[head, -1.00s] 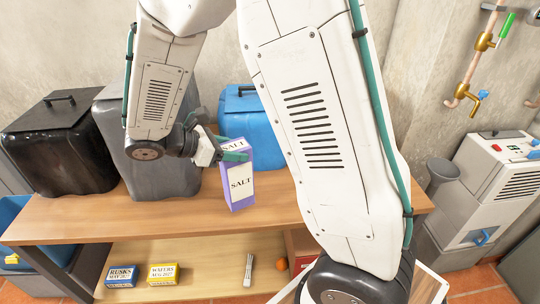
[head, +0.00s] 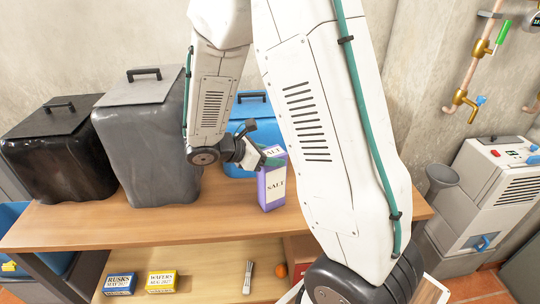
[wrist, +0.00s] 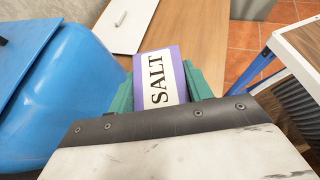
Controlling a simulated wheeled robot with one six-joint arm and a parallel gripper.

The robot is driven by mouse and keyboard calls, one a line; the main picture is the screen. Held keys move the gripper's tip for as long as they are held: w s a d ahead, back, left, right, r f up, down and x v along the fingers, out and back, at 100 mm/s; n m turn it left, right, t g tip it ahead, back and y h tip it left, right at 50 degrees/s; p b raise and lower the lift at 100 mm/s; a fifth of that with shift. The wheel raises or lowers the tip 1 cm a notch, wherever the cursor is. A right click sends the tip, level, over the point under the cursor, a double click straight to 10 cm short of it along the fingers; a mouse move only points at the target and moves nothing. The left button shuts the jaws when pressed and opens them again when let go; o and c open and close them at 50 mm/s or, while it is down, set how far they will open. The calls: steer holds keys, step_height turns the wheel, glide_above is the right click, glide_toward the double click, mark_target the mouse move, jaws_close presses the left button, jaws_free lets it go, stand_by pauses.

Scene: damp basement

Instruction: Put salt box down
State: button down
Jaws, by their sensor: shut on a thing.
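The salt box (head: 272,187) is purple with a white label reading SALT. It is upright in the head view, over the wooden top of the shelf unit (head: 150,228), in front of the blue bin. My gripper (head: 272,163) is shut on its upper part, with green fingers on the sides.
A black bin (head: 60,150), a grey bin (head: 148,140) and a blue bin (head: 240,118) stand along the back. Rusks (head: 120,284) and wafers (head: 162,281) boxes lie on the lower shelf. The top's front left is clear. A grey machine (head: 490,190) stands at right.

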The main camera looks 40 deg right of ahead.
steer(key=c, duration=0.6)
jaws_free()
steer(key=shift+f, duration=0.1)
steer(key=shift+r, duration=0.2)
steer(key=v, duration=1.1)
steer(key=shift+s+a+r+m+t+y, duration=0.75)
steer(key=shift+s+r+m+y, duration=1.1)
steer(key=shift+s+m, duration=1.3)
steer(key=shift+s+a+r+m+t+y, duration=0.8)
steer(key=shift+s+r+m+y, duration=1.05)
steer(key=shift+s, duration=2.2)
steer(key=shift+s+a+r+m+t+y, duration=0.45)
steer(key=shift+s+a+r+m+y, duration=0.75)
steer(key=shift+s+m+y, duration=1.6)
